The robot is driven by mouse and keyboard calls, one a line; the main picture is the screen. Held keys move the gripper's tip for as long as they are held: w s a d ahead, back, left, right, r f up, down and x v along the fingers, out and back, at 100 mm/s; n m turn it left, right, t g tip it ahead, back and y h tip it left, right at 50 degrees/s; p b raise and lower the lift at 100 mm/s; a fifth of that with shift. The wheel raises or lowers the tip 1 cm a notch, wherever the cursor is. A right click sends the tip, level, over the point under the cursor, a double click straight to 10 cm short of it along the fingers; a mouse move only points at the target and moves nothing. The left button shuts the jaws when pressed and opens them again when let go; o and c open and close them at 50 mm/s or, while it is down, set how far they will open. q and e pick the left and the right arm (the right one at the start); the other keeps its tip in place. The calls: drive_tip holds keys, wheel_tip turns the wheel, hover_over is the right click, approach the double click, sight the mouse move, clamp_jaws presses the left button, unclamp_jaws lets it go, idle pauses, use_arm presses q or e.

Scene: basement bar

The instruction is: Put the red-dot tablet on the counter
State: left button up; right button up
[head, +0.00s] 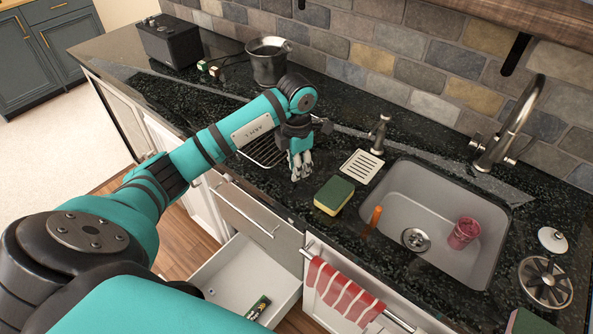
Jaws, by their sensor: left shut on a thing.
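My left gripper (301,175) points down, low over the dark stone counter (345,135), left of the sponge. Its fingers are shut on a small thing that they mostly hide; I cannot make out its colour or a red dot. Two small pale blocks with coloured marks, one (202,66) and another (214,72), sit at the back left of the counter; they are too small to identify surely. My right gripper is not in view.
A green-yellow sponge (334,196), white slotted dish (361,167) and orange-handled item (372,220) lie by the sink (400,200), which holds a red cup (463,234). A metal bucket (268,62) and black box (168,42) stand behind. An open drawer (236,275) juts out below.

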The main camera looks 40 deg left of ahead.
use_arm(q)
wheel_tip(320, 180, down, 3)
drive_tip(key=shift+s+f+p, duration=0.1)
drive_tip(key=shift+p, duration=0.7)
drive_tip(key=shift+f, duration=0.25)
drive_tip(key=o, duration=0.8)
drive_tip(key=shift+a, duration=0.1)
drive_tip(key=shift+o, duration=0.2)
drive_tip(key=shift+r, duration=0.1)
drive_tip(key=shift+r, duration=0.2)
wheel_tip(320, 180, up, 11)
drive_tip(key=b, duration=0.3)
drive_tip(key=shift+f, duration=0.2)
drive_tip(key=shift+r, duration=0.6)
